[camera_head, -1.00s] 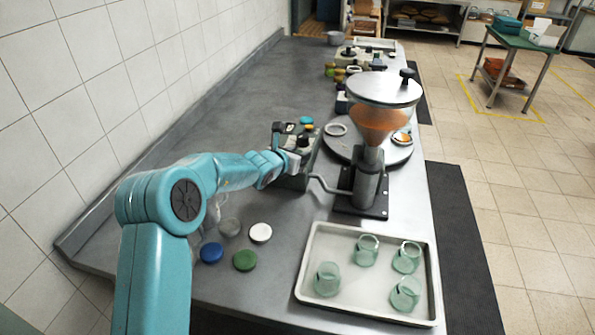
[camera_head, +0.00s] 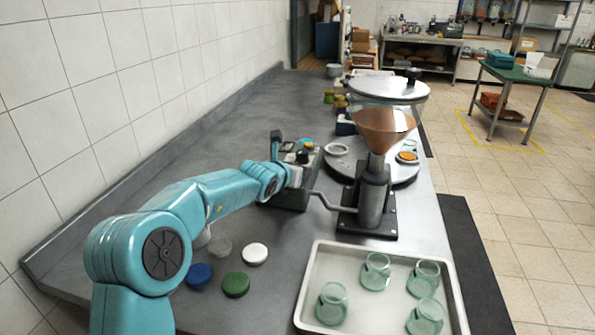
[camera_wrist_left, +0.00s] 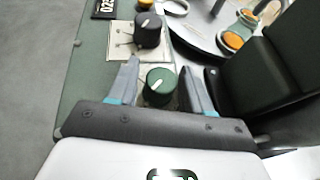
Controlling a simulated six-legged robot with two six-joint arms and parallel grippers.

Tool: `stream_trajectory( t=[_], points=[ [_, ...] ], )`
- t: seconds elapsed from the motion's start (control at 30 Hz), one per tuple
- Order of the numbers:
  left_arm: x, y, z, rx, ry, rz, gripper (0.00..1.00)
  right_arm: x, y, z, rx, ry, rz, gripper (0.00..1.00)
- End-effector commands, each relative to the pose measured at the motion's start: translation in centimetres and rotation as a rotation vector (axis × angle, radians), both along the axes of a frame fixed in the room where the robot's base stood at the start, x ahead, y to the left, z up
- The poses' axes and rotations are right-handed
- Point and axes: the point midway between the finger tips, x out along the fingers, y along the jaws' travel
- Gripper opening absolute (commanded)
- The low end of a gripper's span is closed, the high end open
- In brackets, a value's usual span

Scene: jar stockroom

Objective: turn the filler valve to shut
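The filler (camera_head: 375,195) stands on the bench, with a brown-filled funnel (camera_head: 382,128) under a round lid. A bent grey rod runs from it towards a green control box (camera_head: 290,195). In the left wrist view, the box top carries a dark green knob (camera_wrist_left: 160,85) and a black knob (camera_wrist_left: 148,32), each with a pale pointer line. No label tells me which is the filler valve. My left gripper (camera_wrist_left: 158,68) is open above the box, its fingers on either side of the green knob with gaps showing. The gripper partly hides the box in the head view. My right gripper is out of view.
A pale tray (camera_head: 312,270) with several green glass jars lies at the front right. Loose lids, including a blue one (camera_head: 199,275) and a white one (camera_head: 255,254), lie below my left arm. A turntable (camera_head: 345,165) stands behind the filler. A tiled wall bounds the left.

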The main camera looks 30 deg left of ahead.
Motion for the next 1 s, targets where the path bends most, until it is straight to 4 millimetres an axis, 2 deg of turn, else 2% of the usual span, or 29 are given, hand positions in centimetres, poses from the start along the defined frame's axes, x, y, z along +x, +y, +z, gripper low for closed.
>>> stream_trajectory(
  t=[0.33, 0.47, 0.67, 0.8, 1.0],
  points=[
    [-0.1, -0.1, 0.0, 0.000, -0.002, -0.002, 0.59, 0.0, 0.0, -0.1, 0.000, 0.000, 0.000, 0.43],
    [-1.2, -0.2, 0.4, 0.000, -0.005, -0.002, 0.59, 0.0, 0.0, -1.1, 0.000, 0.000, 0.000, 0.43],
    [-5.6, -0.4, 2.2, 0.002, -0.006, -0.002, 0.59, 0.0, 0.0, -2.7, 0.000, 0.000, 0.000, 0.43],
    [-9.1, -0.6, 4.0, 0.001, -0.005, -0.001, 0.59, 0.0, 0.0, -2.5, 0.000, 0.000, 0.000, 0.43],
    [-13.1, -0.8, 5.7, 0.001, -0.004, -0.001, 0.59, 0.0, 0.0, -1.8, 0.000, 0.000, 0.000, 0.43]
  ],
)
